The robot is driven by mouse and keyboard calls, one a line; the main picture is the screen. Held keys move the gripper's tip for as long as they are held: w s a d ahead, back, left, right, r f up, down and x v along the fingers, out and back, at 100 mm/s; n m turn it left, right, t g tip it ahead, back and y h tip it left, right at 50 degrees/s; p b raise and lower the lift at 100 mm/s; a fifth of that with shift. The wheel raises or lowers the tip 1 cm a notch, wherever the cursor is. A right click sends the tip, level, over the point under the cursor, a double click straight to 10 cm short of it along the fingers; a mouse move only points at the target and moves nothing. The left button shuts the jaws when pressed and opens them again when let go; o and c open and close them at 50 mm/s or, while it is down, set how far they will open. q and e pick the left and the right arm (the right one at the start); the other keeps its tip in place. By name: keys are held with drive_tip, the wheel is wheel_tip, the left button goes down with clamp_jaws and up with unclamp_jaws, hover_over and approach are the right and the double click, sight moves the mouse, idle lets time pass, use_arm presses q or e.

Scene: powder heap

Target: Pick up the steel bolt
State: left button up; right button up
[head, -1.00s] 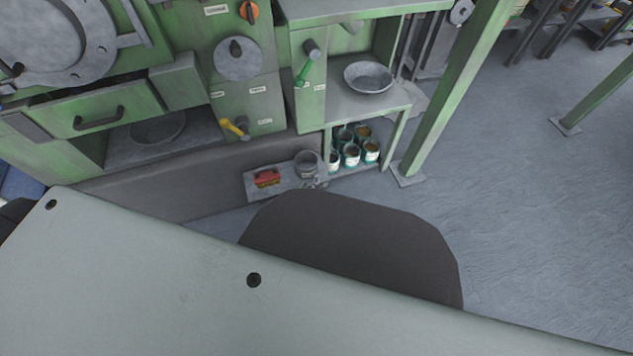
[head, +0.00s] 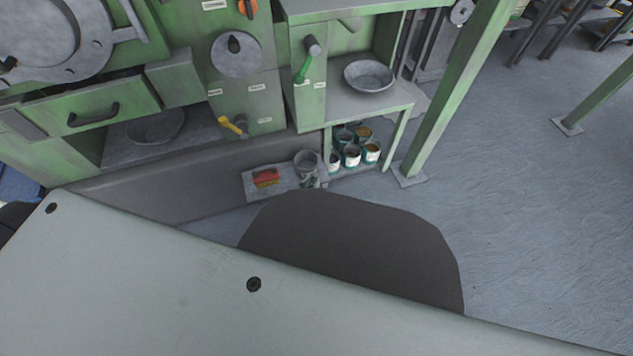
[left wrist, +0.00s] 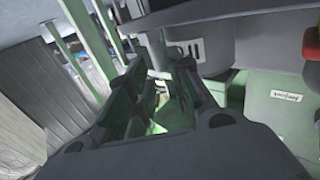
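I cannot make out the steel bolt in either view. In the left wrist view, my left gripper (left wrist: 161,80) has its two dark fingers apart, with a gap between them. Pale and greenish surfaces show through the gap, and I see nothing clearly held. My right gripper is in neither view.
Several paint cans (head: 352,155) stand to the right. A metal bowl (head: 369,75) sits above them. A green post (head: 445,110) rises at right, with open floor (head: 540,190) beyond.

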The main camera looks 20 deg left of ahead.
use_arm(q)
drive_tip(key=shift+w+d+b, duration=0.25)
drive_tip(key=shift+w+b, duration=0.2)
drive_tip(key=shift+w, duration=0.75)
clamp_jaws()
